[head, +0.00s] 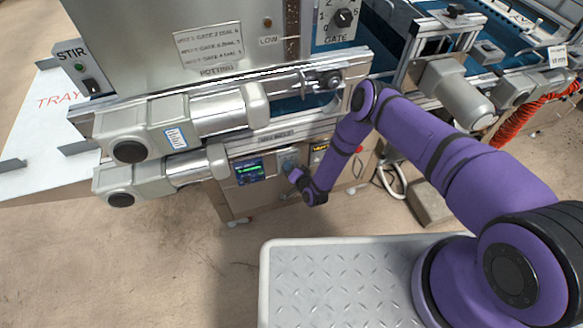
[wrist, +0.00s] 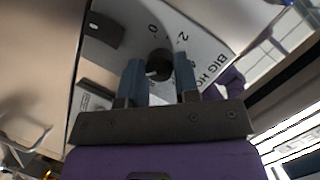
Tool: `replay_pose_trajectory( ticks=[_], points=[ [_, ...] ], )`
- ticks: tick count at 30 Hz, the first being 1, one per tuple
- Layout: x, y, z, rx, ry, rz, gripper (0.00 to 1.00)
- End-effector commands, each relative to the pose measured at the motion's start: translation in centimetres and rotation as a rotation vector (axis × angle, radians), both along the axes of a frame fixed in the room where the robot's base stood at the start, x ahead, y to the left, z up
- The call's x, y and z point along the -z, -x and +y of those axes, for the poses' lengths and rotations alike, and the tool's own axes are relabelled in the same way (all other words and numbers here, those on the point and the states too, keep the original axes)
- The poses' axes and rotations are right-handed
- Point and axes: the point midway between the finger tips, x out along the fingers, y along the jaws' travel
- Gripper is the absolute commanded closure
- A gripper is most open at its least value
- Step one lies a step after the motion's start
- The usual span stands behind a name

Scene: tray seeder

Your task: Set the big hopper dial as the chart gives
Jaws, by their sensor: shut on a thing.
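In the wrist view, the big hopper dial's black knob (wrist: 158,64) stands between the blue fingers of my gripper (wrist: 159,72), which is shut on it. A light mark shows on the knob. The white dial plate (wrist: 208,48) carries a 0, a 2, other partly hidden figures and lettering beginning "BIG HO". In the head view, my gripper (head: 292,168) reaches the front of the machine below the belt, and the knob is hidden there. A plaque (head: 208,45) on the hopper carries lines of gate and dial numbers, too small to read surely.
A gate dial (head: 344,17) and a STIR switch (head: 92,86) are above. A small lit screen (head: 249,171) is left of my gripper; a red button (head: 359,163) is right of it. Grey motors (head: 150,128) jut out at the left. Floor at the lower left is clear.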

Motion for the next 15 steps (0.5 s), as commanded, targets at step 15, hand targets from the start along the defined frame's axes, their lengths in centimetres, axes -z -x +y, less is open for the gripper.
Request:
replay_pose_trajectory(
  ticks=[15],
  points=[
    [-0.07, 0.19, 0.32, -0.002, 0.446, -0.128, 0.94]
  ],
)
